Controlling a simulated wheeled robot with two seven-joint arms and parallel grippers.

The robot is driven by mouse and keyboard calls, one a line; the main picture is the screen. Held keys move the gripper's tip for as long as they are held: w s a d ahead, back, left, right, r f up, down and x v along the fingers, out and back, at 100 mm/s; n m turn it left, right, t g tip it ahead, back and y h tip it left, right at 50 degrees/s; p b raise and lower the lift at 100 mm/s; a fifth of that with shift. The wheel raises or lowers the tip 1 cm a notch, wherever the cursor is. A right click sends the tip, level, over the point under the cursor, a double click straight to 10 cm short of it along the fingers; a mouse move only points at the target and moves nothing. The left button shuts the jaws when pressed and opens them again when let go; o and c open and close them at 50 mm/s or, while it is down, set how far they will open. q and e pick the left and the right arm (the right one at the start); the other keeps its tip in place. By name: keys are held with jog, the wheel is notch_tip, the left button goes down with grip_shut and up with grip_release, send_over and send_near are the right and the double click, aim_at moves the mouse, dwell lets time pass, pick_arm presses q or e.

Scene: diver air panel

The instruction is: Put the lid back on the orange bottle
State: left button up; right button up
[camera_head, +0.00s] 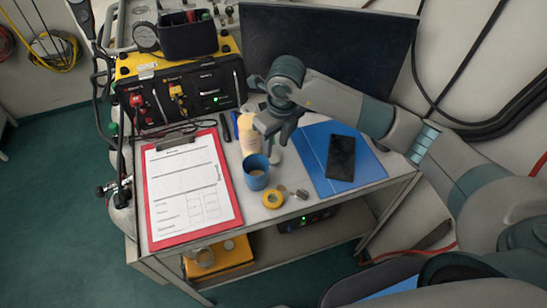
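A pale orange bottle (249,138) stands on the table, just behind the blue mug. My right gripper (275,140) points down just to the right of the bottle and covers part of it. The gap between its fingers is hard to see, so I cannot tell whether it is open or shut. A small whitish thing (277,156) shows below the fingers; I cannot tell whether it is held or stands on the table. I cannot make out the lid for certain. My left gripper is not in view.
A blue mug (256,172), a yellow tape roll (272,199) and small metal pieces (302,194) are near the front edge. A red clipboard (150,195) lies left; a black phone (341,158) lies on a blue folder (365,175) at right. The air panel (185,95) and a dark screen (320,45) stand behind.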

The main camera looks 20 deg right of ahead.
aim_at(274, 158)
jog(key=shift+s+a+f+p, duration=0.1)
jog(key=shift+f+p, duration=0.55)
jog(key=shift+f, duration=0.05)
notch_tip(274, 158, down, 2)
jog(key=shift+f+p, duration=0.1)
jog(key=shift+p, duration=0.4)
jog(key=shift+f, duration=0.6)
jog(key=c, duration=0.8)
